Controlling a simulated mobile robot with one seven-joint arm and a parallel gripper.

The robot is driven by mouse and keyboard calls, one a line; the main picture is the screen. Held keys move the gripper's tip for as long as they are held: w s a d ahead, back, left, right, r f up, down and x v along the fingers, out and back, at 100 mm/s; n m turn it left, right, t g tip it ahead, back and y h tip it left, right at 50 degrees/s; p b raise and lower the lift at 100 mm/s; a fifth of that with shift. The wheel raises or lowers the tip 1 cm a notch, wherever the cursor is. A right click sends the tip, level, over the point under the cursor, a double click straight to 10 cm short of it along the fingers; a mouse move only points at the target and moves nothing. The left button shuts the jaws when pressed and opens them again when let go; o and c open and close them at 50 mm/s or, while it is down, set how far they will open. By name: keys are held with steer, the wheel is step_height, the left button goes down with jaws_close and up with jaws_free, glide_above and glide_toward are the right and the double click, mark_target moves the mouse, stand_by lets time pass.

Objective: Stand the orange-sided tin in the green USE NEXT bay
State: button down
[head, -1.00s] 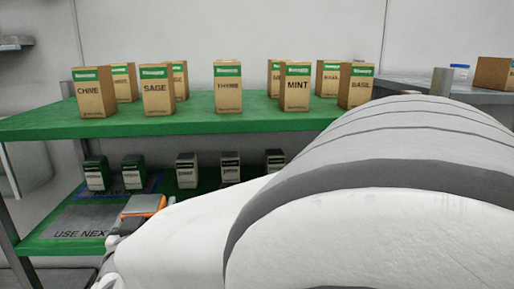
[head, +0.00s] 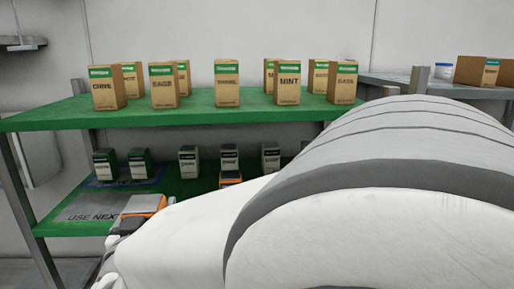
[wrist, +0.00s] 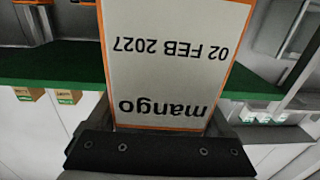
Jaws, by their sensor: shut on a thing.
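The orange-sided tin (head: 146,204) is in my gripper (head: 122,225), low at left in the head view, tilted and partly hidden by my arm. In the wrist view the tin (wrist: 170,60) shows a pale face with orange edges and upside-down text, "mango" and "02 FEB 2027". My gripper (wrist: 158,150) is shut on it at the label's lower picture edge. The USE NEXT bay (head: 88,210) is a grey patch on the green lower shelf, just left of the tin in the picture. I cannot tell the gap between them.
Green-and-grey tins (head: 188,161) stand along the lower shelf, two on a blue-edged patch (head: 105,183) behind the bay. Another orange-sided item (head: 231,178) sits farther right. The upper shelf (head: 190,115) with cartons hangs above. A post (head: 22,185) stands at left.

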steer(key=shift+s+r, duration=0.1)
steer(key=shift+s, duration=0.05)
steer(key=w+d+f+m+h, duration=0.1)
steer(key=w+d+f, duration=0.1)
steer(key=w+d, duration=0.45)
steer(key=w+d+f+h, duration=0.1)
steer(key=w+d+f, duration=0.2)
steer(key=w+d, duration=0.4)
steer(key=w+d+f, duration=0.1)
steer(key=d+f, duration=0.4)
steer(key=d, duration=0.6)
steer(key=w+d+f, duration=0.2)
steer(key=d+f, duration=0.3)
steer(key=d, duration=0.6)
steer(key=s+f, duration=0.6)
steer(key=f, duration=0.6)
steer(key=shift+s+a+f+m+h, duration=0.25)
steer(key=shift+s+m+h, duration=0.05)
steer(key=shift+s, duration=0.05)
steer(key=shift+a, duration=0.1)
